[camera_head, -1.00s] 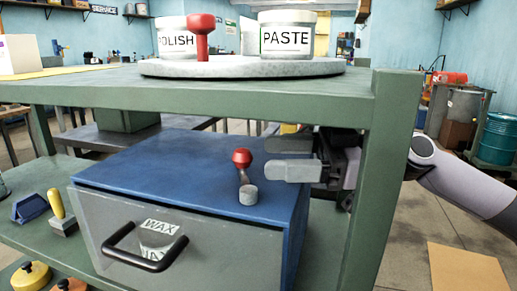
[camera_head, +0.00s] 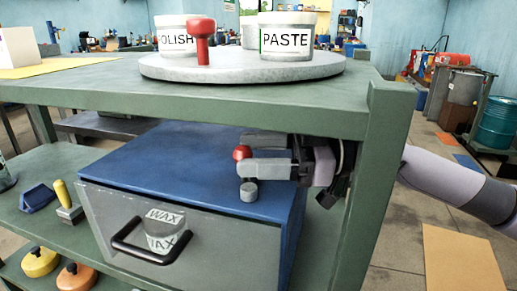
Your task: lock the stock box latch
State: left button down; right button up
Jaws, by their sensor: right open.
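The stock box (camera_head: 190,158) has a blue top and a grey front with a WAX label and a black handle (camera_head: 150,243). It stands on the shelf under the green bench top. The latch shows as a red knob (camera_head: 241,153) and a grey round pivot (camera_head: 249,191) near the right of the lid; its lever is mostly hidden behind a finger. My right gripper (camera_head: 247,151) reaches in from the right, under the bench top. Its fingers are open, one on the far side and one on the near side of the knob. I cannot tell whether they touch it. My left gripper is out of view.
A green bench post (camera_head: 378,180) stands in front of my right arm. The bench top (camera_head: 200,98) is close above the gripper. A round grey tray (camera_head: 325,68) with POLISH and PASTE jars sits on top. A yellow-handled tool (camera_head: 66,200) is left of the box.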

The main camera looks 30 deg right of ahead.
grip_shut()
jog(key=shift+w+g, duration=0.1)
jog(key=shift+g, duration=0.2)
jog(key=shift+a+r+n+y, duration=0.1)
jog(key=shift+n+y, duration=0.3)
jog(key=shift+w+a+n+g, duration=0.15)
jog(key=shift+n+g, duration=0.25)
jog(key=shift+g, duration=0.4)
grip_release()
